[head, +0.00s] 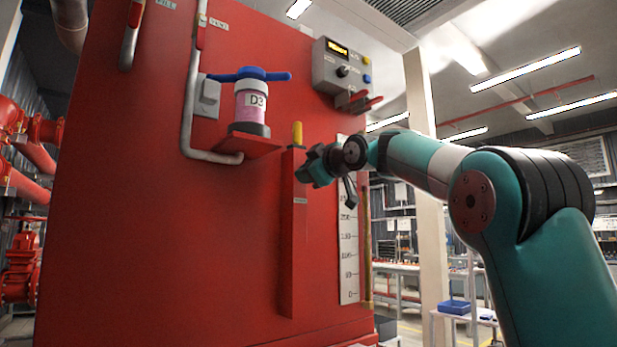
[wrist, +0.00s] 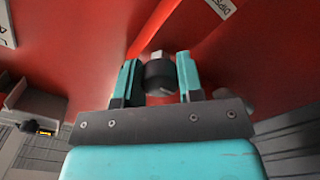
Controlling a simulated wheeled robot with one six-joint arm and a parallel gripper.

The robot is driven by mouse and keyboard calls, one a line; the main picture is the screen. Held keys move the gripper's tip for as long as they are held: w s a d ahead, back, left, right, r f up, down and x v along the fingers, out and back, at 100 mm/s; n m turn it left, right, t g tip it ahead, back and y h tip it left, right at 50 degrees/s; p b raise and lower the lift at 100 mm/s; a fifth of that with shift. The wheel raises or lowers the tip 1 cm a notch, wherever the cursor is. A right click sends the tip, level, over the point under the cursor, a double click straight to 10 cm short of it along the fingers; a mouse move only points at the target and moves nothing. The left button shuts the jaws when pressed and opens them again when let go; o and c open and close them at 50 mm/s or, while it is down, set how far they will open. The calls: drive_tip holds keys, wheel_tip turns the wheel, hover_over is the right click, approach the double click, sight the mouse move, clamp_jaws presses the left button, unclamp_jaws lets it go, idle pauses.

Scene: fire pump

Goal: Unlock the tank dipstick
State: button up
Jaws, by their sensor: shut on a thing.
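The dipstick's yellow handle (head: 297,134) stands upright at the top of a narrow red housing (head: 293,235) on the tank front. My gripper (head: 309,168) is just right of the housing's upper part, below the yellow handle. In the wrist view its two teal fingers (wrist: 160,78) are closed around a black round knob (wrist: 160,73) with a pale grey piece at its far end. In the head view the gripper hides this knob. A white label (wrist: 222,7), partly cut off and seemingly starting "DIPS", is at the upper right of the wrist view.
A pink canister (head: 249,108) with a blue handle stands on a red shelf left of the housing. A grey control box (head: 341,68) is above. A white level scale (head: 348,255) is behind and right of the gripper. Grey pipes run down the tank's left.

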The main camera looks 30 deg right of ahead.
drive_tip(key=shift+n, duration=0.9)
drive_tip(key=o, duration=0.9)
drive_tip(key=shift+b, duration=0.3)
drive_tip(key=shift+s+d+b, duration=0.15)
drive_tip(key=shift+s+b, duration=0.95)
drive_tip(key=shift+s, duration=3.25)
drive_tip(key=shift+s+d+b, duration=0.15)
drive_tip(key=shift+s+b, duration=0.9)
drive_tip(key=shift+s, duration=3.3)
